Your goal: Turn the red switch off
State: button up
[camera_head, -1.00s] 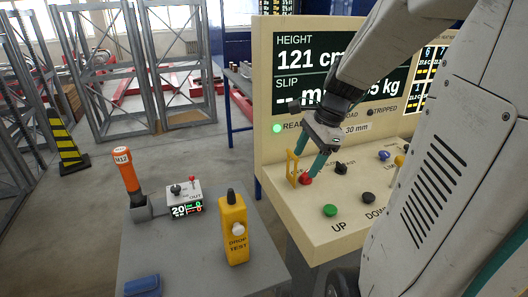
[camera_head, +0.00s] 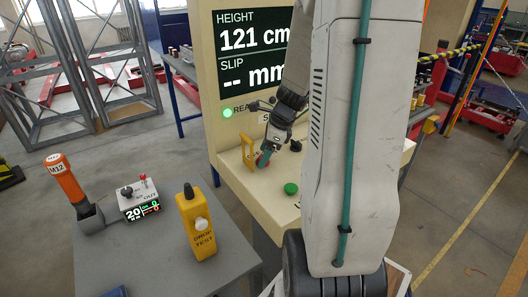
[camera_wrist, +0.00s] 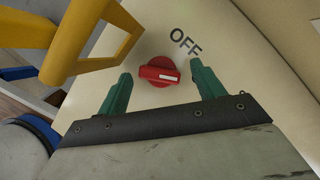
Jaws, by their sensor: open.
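The red switch (camera_wrist: 158,72) is a round rotary knob with a raised grip bar and a white mark, on the cream panel. The bar lies roughly crosswise in the wrist view, its white mark towards the right, beside the printed word OFF (camera_wrist: 186,41). My gripper (camera_wrist: 161,70) is open, its two green fingers on either side of the knob; I cannot tell whether they touch it. In the head view my gripper (camera_head: 266,155) is down at the panel and partly hides the red switch (camera_head: 261,160).
A yellow guard loop (camera_wrist: 92,40) stands close beside the knob. A green button (camera_head: 291,188) is nearer on the cream console. A grey table (camera_head: 150,255) at left holds a yellow drop-test pendant (camera_head: 197,228), an orange-handled tool (camera_head: 66,180) and a small display box (camera_head: 138,200).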

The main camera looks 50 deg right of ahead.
jog(key=c, duration=0.9)
jog(key=shift+c, duration=0.2)
dwell(0.6)
jog(key=o, duration=0.9)
jog(key=shift+o, duration=0.2)
jog(key=v, duration=0.7)
jog(key=shift+r, duration=0.35)
